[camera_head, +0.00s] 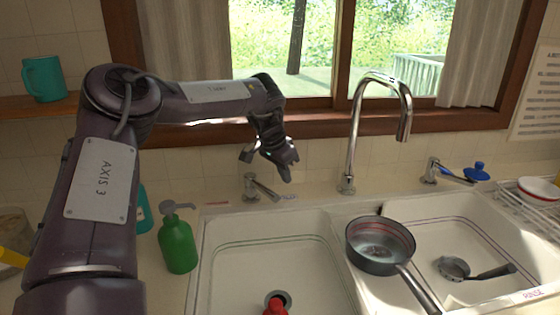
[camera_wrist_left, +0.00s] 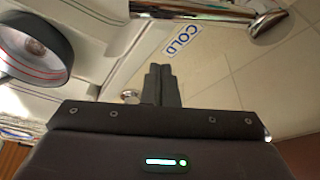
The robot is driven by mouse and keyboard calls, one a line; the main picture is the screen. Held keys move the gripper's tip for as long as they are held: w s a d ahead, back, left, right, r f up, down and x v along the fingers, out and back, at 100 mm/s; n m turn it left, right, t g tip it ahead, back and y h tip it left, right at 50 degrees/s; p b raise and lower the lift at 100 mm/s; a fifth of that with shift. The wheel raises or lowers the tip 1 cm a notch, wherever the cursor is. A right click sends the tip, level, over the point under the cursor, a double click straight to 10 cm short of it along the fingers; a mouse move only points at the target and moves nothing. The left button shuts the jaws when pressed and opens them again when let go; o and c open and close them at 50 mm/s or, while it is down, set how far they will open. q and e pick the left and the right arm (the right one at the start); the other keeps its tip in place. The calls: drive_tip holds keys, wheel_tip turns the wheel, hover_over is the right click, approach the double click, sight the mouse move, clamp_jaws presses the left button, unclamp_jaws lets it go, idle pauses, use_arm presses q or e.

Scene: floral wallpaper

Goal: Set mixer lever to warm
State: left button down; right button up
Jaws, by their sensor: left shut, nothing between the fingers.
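The mixer lever (camera_head: 264,188) is a chrome handle on a short base behind the left sink basin. Its handle points right and slightly forward, toward the blue COLD label (camera_head: 288,197). A red label (camera_head: 217,204) is on its left. My left gripper (camera_head: 288,172) is shut and empty, above and to the right of the lever, apart from it. My right gripper is in neither view.
A tall chrome faucet (camera_head: 352,140) stands right of the gripper. A second chrome handle (camera_head: 431,170) is farther right. A saucepan (camera_head: 380,247) rests over the basin divider. A green soap bottle (camera_head: 177,243) stands left of the basin. The window sill is behind.

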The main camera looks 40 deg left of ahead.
sight(261, 187)
use_arm(q)
drive_tip(key=shift+x, duration=0.8)
drive_tip(key=shift+s+f, duration=0.1)
drive_tip(key=shift+s, duration=0.05)
drive_tip(key=s, duration=0.1)
drive_tip(key=s+p, duration=0.1)
drive_tip(key=s, duration=0.1)
drive_tip(key=shift+s+a+f+p, duration=0.1)
drive_tip(key=shift+s+a+p, duration=0.2)
drive_tip(key=shift+a, duration=0.15)
